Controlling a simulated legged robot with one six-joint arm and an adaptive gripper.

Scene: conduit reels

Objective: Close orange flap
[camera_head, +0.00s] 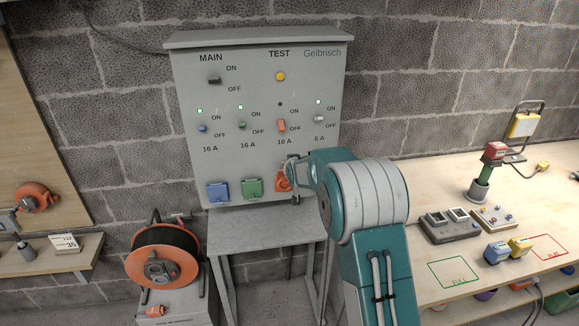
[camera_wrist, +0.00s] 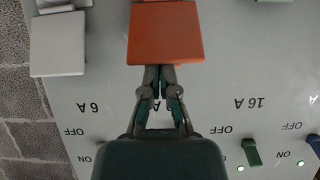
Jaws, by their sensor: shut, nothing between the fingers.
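The orange flap (camera_head: 281,184) is on the lower right of the grey panel in the head view, partly hidden behind my gripper. In the wrist view, which is upside down, the orange flap (camera_wrist: 165,34) shows as a broad square face at top centre. My gripper (camera_wrist: 161,69) is shut and empty, its fingertips at the flap's lower picture edge. I cannot tell whether they touch it. In the head view my gripper (camera_head: 290,170) is right at the orange flap. How far the flap stands open is hard to tell.
A blue flap (camera_head: 218,191) and a green flap (camera_head: 252,188) sit left of it. A grey flap (camera_wrist: 58,44) is beside it in the wrist view. A cable reel (camera_head: 163,257) stands lower left. A workbench (camera_head: 430,185) with several devices is at right.

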